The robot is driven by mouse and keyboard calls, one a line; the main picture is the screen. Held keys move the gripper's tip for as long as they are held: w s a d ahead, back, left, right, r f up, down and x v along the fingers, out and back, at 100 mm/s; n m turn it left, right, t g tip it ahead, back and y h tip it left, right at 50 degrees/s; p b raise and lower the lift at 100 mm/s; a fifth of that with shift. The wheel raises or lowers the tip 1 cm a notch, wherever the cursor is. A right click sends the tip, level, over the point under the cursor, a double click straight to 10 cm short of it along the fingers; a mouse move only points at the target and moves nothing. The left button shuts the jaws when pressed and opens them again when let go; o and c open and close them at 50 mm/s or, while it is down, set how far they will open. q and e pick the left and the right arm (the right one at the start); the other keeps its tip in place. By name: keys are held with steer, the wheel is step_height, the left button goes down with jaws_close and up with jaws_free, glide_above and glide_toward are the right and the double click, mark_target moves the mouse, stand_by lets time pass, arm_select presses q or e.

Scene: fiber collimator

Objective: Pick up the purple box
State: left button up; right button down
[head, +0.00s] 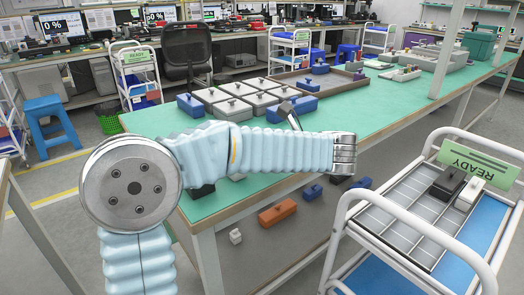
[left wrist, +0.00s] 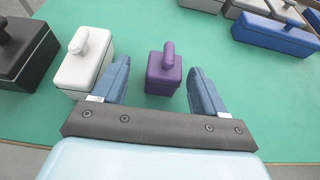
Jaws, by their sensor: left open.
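The purple box (left wrist: 164,75), small with a rounded upright knob on top, sits on the green table top in the left wrist view. My left gripper (left wrist: 160,80) is open, with one blue-grey finger on each side of the box. Gaps of green show between the box and both fingers. In the head view my left arm reaches across the table, and its gripper (head: 290,115) is mostly hidden behind the arm; the purple box cannot be made out there. My right gripper is not in view.
A white box (left wrist: 82,70) stands close left of the gripper, with a black box (left wrist: 25,52) beyond it. A blue box (left wrist: 275,38) lies at the upper right. A white trolley (head: 420,225) with a gridded tray stands right of the table (head: 400,105).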

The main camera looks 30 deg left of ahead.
arm_select(q)
steer(key=x, duration=0.5)
steer(key=shift+w+d, duration=0.1)
steer(key=shift+w, duration=0.15)
steer(key=c, duration=1.1)
steer(key=shift+c, duration=0.2)
steer(key=shift+r, duration=0.15)
